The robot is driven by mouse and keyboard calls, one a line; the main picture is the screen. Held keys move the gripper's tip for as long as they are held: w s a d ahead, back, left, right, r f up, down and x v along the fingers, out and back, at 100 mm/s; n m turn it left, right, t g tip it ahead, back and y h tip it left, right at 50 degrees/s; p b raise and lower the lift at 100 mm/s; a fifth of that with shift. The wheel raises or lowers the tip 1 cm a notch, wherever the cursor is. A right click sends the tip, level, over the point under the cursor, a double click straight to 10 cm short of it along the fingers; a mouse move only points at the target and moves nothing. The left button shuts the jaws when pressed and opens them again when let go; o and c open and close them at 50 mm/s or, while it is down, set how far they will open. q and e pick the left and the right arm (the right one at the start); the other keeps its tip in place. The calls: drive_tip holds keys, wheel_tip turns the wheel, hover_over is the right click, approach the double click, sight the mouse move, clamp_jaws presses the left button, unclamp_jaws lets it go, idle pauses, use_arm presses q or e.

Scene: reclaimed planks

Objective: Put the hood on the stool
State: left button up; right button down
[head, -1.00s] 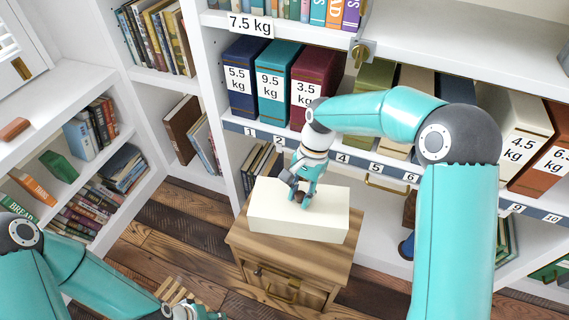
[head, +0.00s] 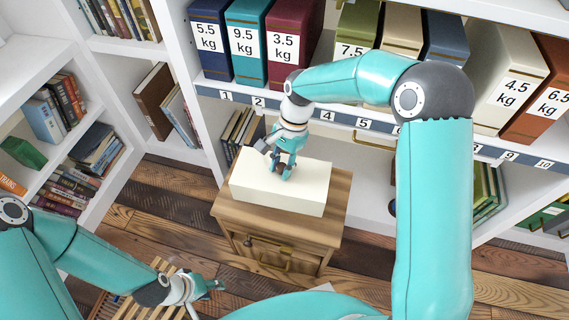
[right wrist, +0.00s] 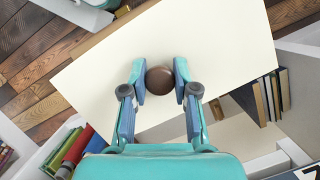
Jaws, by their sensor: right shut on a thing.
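The hood is a cream, box-shaped cover (head: 300,193) with a round brown knob (right wrist: 160,80) on top. It appears to rest on a small wooden cabinet (head: 228,217) with a drawer and brass handle. My right gripper (head: 283,172) is shut on the knob from above; in the right wrist view its two fingertips (right wrist: 160,82) press on either side of it. A slatted wooden piece (head: 110,306), perhaps the stool, shows in part at the lower left of the head view. My left gripper (head: 212,286) is near it and empty; its jaw opening is unclear.
Behind the cabinet, a white shelf carries large binders with weight labels (head: 291,43) above a numbered strip (head: 330,117). A bookcase (head: 75,145) stands at the left. Wooden floor (head: 150,225) is clear between it and the cabinet.

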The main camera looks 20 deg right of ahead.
wheel_tip(320, 180, down, 3)
drive_tip(key=shift+f+b, duration=0.1)
drive_tip(key=shift+b, duration=0.95)
drive_tip(key=shift+f+b, duration=0.95)
drive_tip(key=shift+f, duration=1.05)
drive_tip(key=c, duration=0.8)
unclamp_jaws()
